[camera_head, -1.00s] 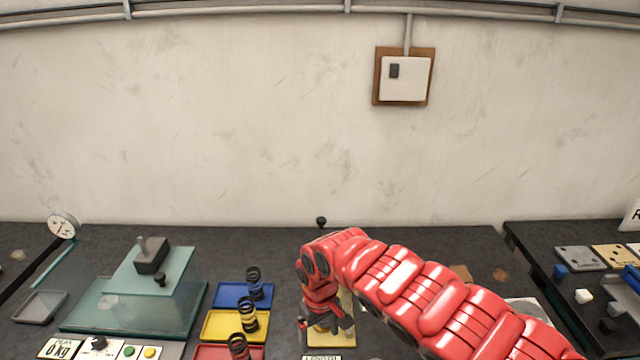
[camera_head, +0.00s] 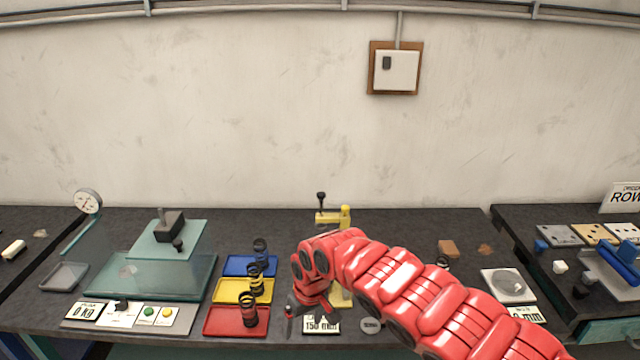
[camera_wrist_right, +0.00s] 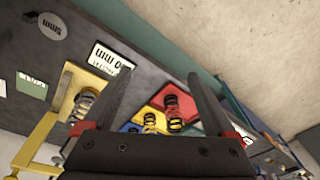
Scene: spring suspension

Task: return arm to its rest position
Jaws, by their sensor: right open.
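My right arm is red and segmented and reaches in from the lower right in the head view. Its gripper (camera_head: 308,311) hangs over the table beside the length display (camera_head: 321,324), in front of the yellow fixture (camera_head: 345,216). The arm hides part of that fixture. In the right wrist view the two dark fingers (camera_wrist_right: 164,76) are spread apart with nothing held between them. A spring (camera_wrist_right: 83,103) stands in the yellow fixture at the left there, apart from the fingers. My left gripper is in neither view.
Blue (camera_head: 238,263), yellow (camera_head: 228,290) and red (camera_head: 223,321) trays, each with a dark spring, stand left of the gripper. A glass press (camera_head: 150,278) and button panel (camera_head: 160,316) are farther left. A scale (camera_head: 507,286) is at the right. The table's back middle is mostly clear.

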